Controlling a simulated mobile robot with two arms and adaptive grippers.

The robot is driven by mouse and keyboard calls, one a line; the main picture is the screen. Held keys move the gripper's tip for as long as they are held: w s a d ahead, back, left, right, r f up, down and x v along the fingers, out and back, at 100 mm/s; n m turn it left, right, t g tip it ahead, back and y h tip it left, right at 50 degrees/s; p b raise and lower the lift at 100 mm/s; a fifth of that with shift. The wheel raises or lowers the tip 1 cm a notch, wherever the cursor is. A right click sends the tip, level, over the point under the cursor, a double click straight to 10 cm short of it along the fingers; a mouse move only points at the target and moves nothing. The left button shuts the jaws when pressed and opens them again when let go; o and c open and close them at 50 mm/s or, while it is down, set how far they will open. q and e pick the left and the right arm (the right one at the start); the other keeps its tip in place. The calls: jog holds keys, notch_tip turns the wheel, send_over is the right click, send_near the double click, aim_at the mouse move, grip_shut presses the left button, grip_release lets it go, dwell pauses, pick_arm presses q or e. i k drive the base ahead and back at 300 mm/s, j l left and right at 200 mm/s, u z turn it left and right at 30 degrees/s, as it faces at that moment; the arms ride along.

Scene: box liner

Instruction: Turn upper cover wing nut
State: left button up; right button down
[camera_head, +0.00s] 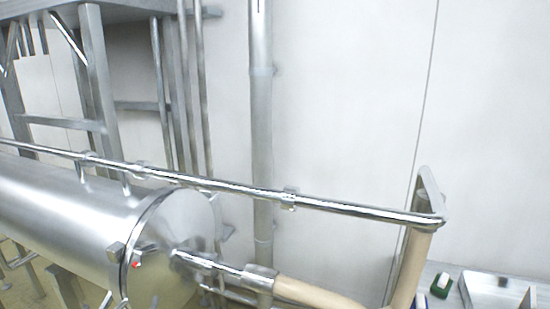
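A large polished steel cylinder (60,210) lies at the lower left. A round steel cover (185,225) closes its right end, with a clamp ring (133,235) around the rim. Small grey fittings (116,250) sit at the ring's left edge, beside a small red spot (135,265). I cannot tell which fitting is the upper wing nut or how it is turned. A steel pipe (210,263) comes out of the cover and joins a beige pipe section (312,294). Neither of my grippers shows in the head view.
A steel rail-like pipe (240,188) crosses above the cylinder to a corner at the right, where a beige pipe (410,268) drops. A steel frame (95,70) stands behind left. A green-and-white item (441,284) and a metal tray (495,290) sit lower right.

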aim_at(138, 253)
jog(key=l+u, duration=0.1)
jog(key=u, duration=0.6)
